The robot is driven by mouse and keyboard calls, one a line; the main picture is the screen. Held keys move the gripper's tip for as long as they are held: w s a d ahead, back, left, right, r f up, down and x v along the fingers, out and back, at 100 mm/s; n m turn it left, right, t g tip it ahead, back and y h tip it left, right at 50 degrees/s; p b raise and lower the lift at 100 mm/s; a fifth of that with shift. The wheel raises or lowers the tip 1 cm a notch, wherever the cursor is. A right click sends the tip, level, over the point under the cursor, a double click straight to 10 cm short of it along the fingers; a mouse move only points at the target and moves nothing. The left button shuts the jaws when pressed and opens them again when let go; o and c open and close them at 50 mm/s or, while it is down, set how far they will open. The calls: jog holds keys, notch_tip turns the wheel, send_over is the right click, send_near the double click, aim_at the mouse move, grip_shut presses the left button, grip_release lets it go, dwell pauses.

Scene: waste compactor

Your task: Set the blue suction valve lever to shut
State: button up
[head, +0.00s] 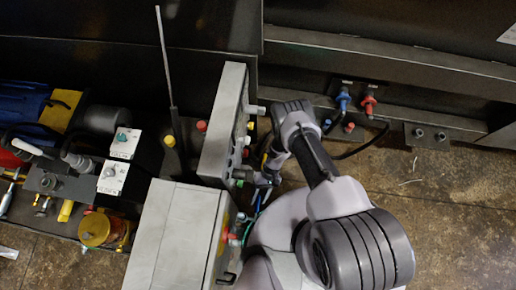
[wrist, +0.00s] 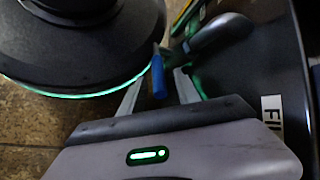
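In the wrist view the blue lever (wrist: 158,76) is a short blue bar at the upper middle. It stands between the two fingers of my gripper (wrist: 159,88), with a visible gap on each side. The fingers are apart and seem not to touch it. The valve body beneath the lever is mostly hidden, so I cannot tell its setting. In the head view my gripper (head: 264,182) is beside the grey cabinets, small and partly hidden by my arm. I cannot make out the lever clearly there.
A grey rounded handle (wrist: 222,34) is close to the lever's right. A white label (wrist: 272,112) sits on a dark surface. Grey cabinets (head: 178,235) stand left of my arm, with a hydraulic unit (head: 95,230) beyond. Blue and red couplings (head: 369,103) are at the wall. Floor is clear at right.

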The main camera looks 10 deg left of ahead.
jog(key=p+v, duration=0.2)
jog(key=v, duration=1.5)
jog(key=shift+p, duration=0.35)
